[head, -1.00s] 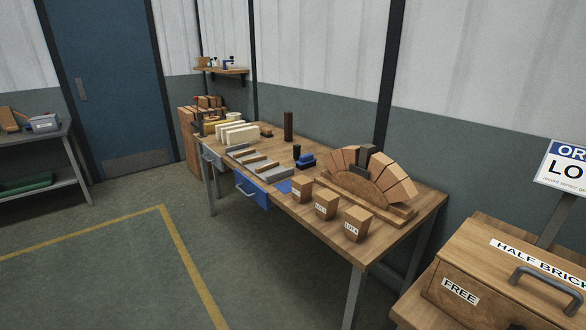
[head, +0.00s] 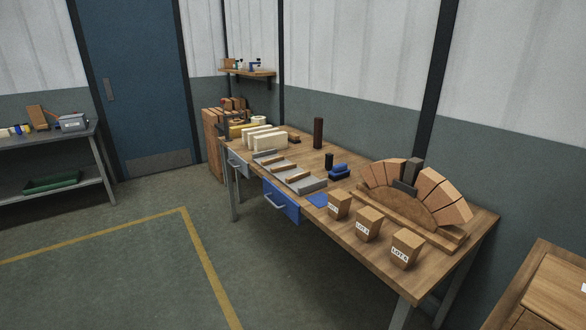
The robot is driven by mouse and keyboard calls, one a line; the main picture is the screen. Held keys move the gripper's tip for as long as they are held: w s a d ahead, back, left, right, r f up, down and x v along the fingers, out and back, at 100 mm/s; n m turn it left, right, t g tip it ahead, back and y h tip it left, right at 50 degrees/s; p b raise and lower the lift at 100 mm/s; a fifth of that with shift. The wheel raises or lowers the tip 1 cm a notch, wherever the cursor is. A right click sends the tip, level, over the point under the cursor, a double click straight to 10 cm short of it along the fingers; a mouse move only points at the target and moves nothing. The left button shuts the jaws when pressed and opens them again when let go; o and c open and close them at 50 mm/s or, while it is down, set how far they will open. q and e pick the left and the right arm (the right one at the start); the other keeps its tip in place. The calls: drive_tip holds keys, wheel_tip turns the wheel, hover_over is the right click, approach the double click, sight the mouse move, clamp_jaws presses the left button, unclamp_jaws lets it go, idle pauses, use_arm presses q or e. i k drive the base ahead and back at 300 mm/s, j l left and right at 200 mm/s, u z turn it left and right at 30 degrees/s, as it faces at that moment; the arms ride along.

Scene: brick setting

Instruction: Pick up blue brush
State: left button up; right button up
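A small blue object (head: 339,171), possibly the blue brush, lies on the wooden workbench (head: 378,228) near its middle. It is too small to make out bristles or a handle. A short dark cylinder (head: 329,160) stands just behind and to the left of it. Neither of my grippers is in view.
A brick arch (head: 412,195) and wooden LOT blocks (head: 368,223) occupy the bench's right part. Pale slabs (head: 264,139) stand at its left. A grey shelf (head: 50,140) is far left, a wooden box (head: 550,295) right. The floor in front is open.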

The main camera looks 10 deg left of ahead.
sight(339, 171)
drive_tip(key=i+j+z, duration=0.15)
drive_tip(key=z, duration=0.15)
drive_tip(key=j+z, duration=0.35)
drive_tip(key=i+j+z, duration=0.15)
drive_tip(key=j+z, duration=0.15)
